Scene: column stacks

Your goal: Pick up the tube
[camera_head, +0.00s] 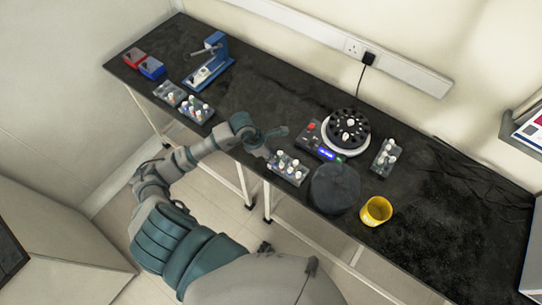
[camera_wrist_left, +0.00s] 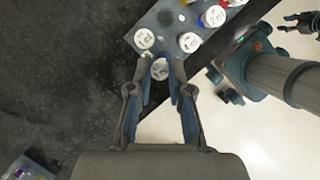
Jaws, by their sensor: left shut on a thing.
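A rack (camera_head: 287,168) of white-capped tubes stands at the front edge of the black bench in the head view. The same rack (camera_wrist_left: 165,22) shows at the top of the left wrist view. My left gripper (camera_head: 268,154) is at the rack's left end. In the left wrist view its fingers (camera_wrist_left: 160,82) are shut on a white-capped tube (camera_wrist_left: 160,69) at the rack's near edge. The tube's body is hidden below its cap, so I cannot tell whether it is clear of the rack. What looks like my right gripper is small at the wrist view's upper right.
A centrifuge (camera_head: 347,130) with a round black rotor stands behind the rack. A dark round lid (camera_head: 334,187) lies right of the rack, then a yellow cup (camera_head: 376,211). Another rack (camera_head: 386,157) is farther right. A blue device (camera_head: 209,62) stands at the left.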

